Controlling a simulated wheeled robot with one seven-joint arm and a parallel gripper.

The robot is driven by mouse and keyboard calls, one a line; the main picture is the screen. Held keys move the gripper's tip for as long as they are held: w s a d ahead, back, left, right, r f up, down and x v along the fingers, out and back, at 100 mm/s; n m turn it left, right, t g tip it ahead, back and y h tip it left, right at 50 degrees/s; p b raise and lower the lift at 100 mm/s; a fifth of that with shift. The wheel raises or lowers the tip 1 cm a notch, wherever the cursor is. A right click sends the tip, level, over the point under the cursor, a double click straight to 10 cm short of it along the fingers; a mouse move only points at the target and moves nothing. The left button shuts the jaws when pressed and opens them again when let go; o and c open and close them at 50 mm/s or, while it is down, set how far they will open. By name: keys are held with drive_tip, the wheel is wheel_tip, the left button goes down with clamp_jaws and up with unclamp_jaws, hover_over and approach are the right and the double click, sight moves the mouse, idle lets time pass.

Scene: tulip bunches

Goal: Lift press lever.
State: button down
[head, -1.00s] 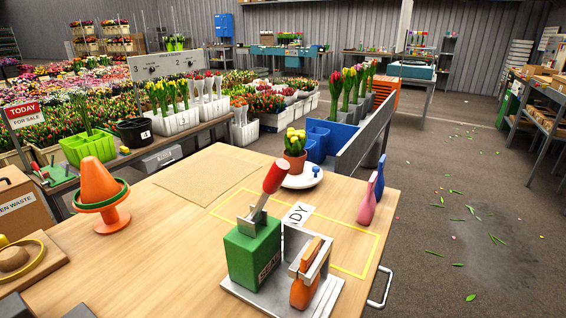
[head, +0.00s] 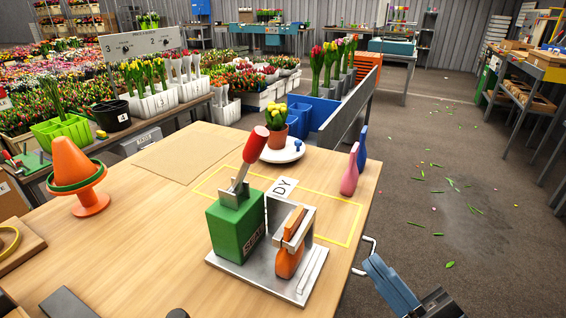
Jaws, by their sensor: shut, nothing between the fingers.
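The green press (head: 236,226) with "SEAL" lettering stands on a grey metal base plate (head: 312,274) on the wooden table. Its lever has a red handle (head: 256,144) on a metal arm that rises from the green body, tilted up and to the right. A metal bracket (head: 305,217) on the plate stands around an orange part (head: 288,262). My gripper (head: 378,268) shows only partly at the lower right, as blue and dark parts beyond the table's right edge. It is shut and empty, well apart from the lever and to the right of the press.
A potted yellow tulip (head: 275,127) stands on a white plate (head: 294,152) behind the lever. Pink (head: 349,172) and blue (head: 362,147) bottle-like objects stand near the right table edge. An orange cone (head: 75,172) stands left.

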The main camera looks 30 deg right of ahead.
drive_tip(key=w+d+r+n+g+y+b, duration=0.1)
drive_tip(key=w+d+n+g+y, duration=0.65)
drive_tip(key=n, duration=0.65)
drive_tip(key=n+y+p, duration=0.1)
drive_tip(key=y+p, duration=0.1)
approach(246, 163)
drive_tip(key=shift+t, duration=0.35)
drive_tip(key=r, duration=0.1)
drive_tip(key=w+a+r, duration=0.1)
drive_tip(key=r, duration=0.1)
drive_tip(key=w+a+r, duration=0.1)
drive_tip(key=r, duration=0.1)
drive_tip(key=shift+w, duration=0.2)
drive_tip(key=shift+a, duration=0.1)
drive_tip(key=shift+p, duration=0.3)
